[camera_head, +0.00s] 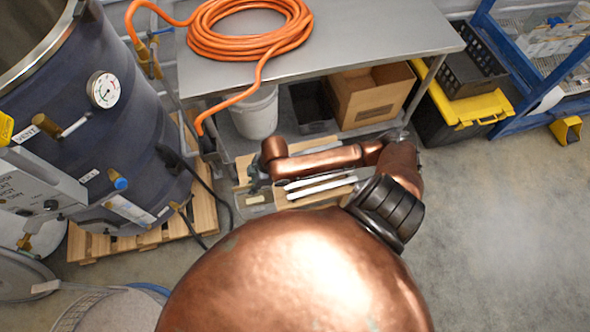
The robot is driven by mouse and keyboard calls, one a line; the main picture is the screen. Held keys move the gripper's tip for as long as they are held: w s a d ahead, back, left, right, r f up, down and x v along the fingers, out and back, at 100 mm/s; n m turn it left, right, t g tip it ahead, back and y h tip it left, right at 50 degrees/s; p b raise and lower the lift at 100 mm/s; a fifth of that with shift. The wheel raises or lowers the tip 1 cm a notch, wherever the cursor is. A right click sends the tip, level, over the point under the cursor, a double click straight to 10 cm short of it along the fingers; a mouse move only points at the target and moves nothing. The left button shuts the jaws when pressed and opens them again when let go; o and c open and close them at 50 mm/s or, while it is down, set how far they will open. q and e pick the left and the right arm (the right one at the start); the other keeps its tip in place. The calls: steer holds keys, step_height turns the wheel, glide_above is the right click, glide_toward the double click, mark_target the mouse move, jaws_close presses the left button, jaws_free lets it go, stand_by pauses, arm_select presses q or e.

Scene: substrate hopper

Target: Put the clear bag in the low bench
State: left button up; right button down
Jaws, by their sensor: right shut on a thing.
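My right gripper (258,178) is at the end of the copper arm that bends back to the left, in front of the steel bench (375,38). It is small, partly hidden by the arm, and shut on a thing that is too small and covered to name. I cannot make out the clear bag with certainty. The bench has a top and a lower shelf; no other bench stands out as the low one. My left gripper is not in view.
An orange hose (245,45) lies coiled on the bench top and hangs over its front. Below are a white bucket (254,112), a black bin (312,102) and a cardboard box (368,98). A dark tank (135,150) stands left.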

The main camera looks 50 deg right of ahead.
steer(key=shift+s+f, duration=0.1)
steer(key=shift+s, duration=0.05)
steer(key=w+d+f+b, duration=0.3)
steer(key=w+d+f, duration=0.6)
steer(key=f, duration=0.4)
steer(key=shift+w+d+b, duration=0.25)
steer(key=shift+d+b, duration=0.05)
steer(key=shift+d, duration=0.4)
steer(key=shift+f, duration=0.1)
steer(key=c, duration=2.4)
jaws_free()
steer(key=shift+s+f, duration=0.1)
steer(key=shift+s, duration=0.05)
steer(key=o, duration=0.4)
steer(key=shift+c, duration=0.2)
